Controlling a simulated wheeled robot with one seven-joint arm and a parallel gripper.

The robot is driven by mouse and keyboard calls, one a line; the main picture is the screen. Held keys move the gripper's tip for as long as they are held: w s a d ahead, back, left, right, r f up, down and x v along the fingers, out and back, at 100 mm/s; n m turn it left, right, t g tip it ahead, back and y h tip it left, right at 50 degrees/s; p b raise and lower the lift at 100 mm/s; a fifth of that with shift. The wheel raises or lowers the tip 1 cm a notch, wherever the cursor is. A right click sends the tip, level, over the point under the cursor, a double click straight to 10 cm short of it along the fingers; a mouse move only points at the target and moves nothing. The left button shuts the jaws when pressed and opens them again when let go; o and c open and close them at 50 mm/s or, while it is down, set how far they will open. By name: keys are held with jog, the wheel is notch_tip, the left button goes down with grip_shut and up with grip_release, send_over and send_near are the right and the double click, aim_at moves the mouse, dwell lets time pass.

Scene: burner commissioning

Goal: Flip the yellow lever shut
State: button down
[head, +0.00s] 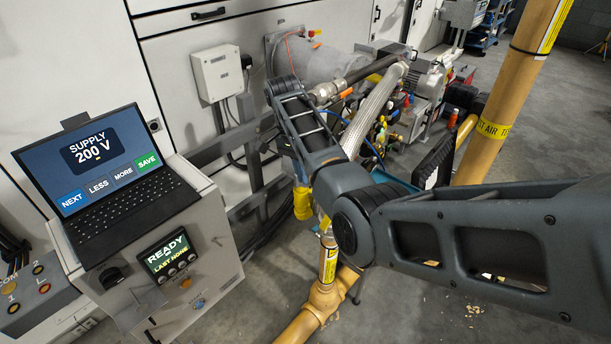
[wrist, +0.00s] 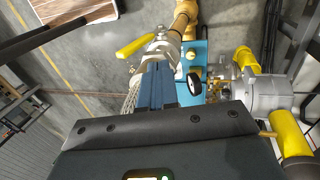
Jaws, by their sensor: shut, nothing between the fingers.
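The yellow lever (wrist: 137,46) shows in the wrist view, just up and left of my fingertips. Its right end joins a silvery valve fitting (wrist: 162,47), and its free end points left and slightly down. My gripper (wrist: 157,66) is shut and empty, with its blue-grey fingers side by side. The fingertips lie close to the valve fitting; I cannot tell whether they touch it. In the head view my arm hides the gripper, and I cannot make out the lever for sure.
A braided hose (head: 375,112) runs behind my arm. A tan pipe (head: 500,105) stands at the right. The laptop (head: 105,165) sits on a console at the left. In the wrist view, a round gauge (wrist: 194,83) and yellow pipework (wrist: 290,130) lie right of my fingers.

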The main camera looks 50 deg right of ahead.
send_near(325, 224)
jog(key=w+f, duration=0.3)
jog(key=shift+s+d+f+p, duration=0.15)
jog(key=shift+s+p, duration=0.8)
jog(key=shift+s, duration=0.7)
jog(key=shift+f, duration=0.1)
